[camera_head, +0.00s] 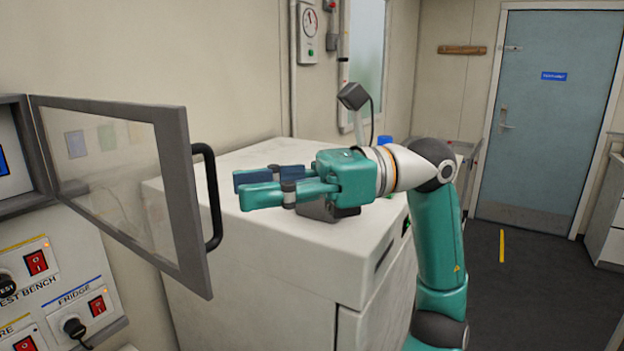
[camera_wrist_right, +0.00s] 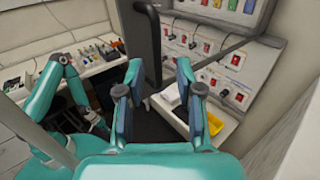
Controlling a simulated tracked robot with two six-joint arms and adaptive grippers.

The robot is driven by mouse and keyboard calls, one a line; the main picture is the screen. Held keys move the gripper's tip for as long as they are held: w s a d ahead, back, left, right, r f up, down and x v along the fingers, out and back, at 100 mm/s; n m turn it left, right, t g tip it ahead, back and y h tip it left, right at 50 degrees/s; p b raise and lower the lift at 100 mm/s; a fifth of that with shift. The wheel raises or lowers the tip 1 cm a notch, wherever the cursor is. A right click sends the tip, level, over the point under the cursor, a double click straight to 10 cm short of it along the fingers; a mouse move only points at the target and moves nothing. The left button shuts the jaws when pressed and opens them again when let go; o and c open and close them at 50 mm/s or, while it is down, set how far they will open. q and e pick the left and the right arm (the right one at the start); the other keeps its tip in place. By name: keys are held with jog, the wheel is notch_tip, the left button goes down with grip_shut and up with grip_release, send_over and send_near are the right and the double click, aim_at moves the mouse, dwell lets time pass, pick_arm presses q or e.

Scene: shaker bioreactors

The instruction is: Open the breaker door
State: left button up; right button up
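The breaker door (camera_head: 183,190), a grey frame with a clear pane, stands swung out from the breaker box (camera_head: 15,150) at the left of the head view. Its black bar handle (camera_head: 212,200) is on the free edge. My right gripper (camera_head: 240,190) points left, just right of the handle and apart from it in the picture. In the right wrist view its two fingers (camera_wrist_right: 160,72) are spread with nothing between them.
A white cabinet (camera_head: 300,240) stands under my right gripper. A panel of red switches (camera_head: 37,262) is below the breaker box. The wrist view shows a cluttered bench (camera_wrist_right: 98,62) and a yellow tray (camera_wrist_right: 213,124). Open floor (camera_head: 520,290) lies at the right.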

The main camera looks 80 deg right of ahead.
jog(key=v, duration=0.7)
jog(key=shift+s+f, duration=0.1)
